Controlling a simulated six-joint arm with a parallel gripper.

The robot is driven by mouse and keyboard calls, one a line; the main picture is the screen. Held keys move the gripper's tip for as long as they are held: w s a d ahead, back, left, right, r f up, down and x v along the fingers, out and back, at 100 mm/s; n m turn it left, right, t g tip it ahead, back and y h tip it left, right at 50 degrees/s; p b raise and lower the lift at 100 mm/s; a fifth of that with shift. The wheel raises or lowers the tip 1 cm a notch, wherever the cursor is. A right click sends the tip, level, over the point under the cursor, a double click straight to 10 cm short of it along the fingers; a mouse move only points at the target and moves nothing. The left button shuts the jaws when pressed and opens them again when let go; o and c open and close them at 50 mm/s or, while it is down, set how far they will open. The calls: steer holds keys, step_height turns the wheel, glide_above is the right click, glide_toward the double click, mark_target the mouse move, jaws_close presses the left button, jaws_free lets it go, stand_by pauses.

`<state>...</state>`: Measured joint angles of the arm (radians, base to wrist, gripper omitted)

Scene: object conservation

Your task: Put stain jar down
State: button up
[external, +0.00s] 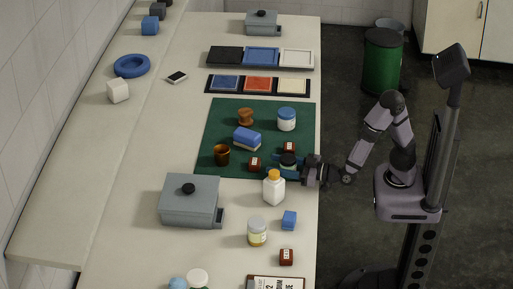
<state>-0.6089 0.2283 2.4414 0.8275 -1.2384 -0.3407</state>
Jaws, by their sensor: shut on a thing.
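A small jar with a dark lid (288,160), which I take for the stain jar, is at the right edge of the green mat (214,132). My gripper (285,167) reaches in from the right and is shut on this jar, with a finger on either side. The jar looks upright. Its lower part is partly hidden by the fingers, and I cannot tell whether it touches the mat or is held just above it.
Small red-brown labelled jars (289,147) (254,164) stand close by. A blue-lidded jar (286,120), a blue-and-white block (247,139) and amber cups (222,155) (245,117) are on the mat. An orange-capped bottle (274,188) stands in front.

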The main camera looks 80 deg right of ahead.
mark_target(292, 168)
steer(key=shift+f, duration=0.1)
steer(key=shift+f, duration=0.1)
steer(key=o, duration=1.2)
steer(key=shift+s+a+f+b, duration=0.15)
steer(key=shift+s+b, duration=0.6)
steer(key=shift+s, duration=1.25)
steer(key=b, duration=0.2)
steer(key=shift+s+f+b, duration=0.1)
steer(key=shift+s+b, duration=0.15)
steer(key=shift+b, duration=0.05)
steer(key=shift+s+b, duration=0.3)
steer(key=shift+b, duration=0.65)
steer(key=shift+s+r+b, duration=0.2)
steer(key=shift+s+b, duration=0.95)
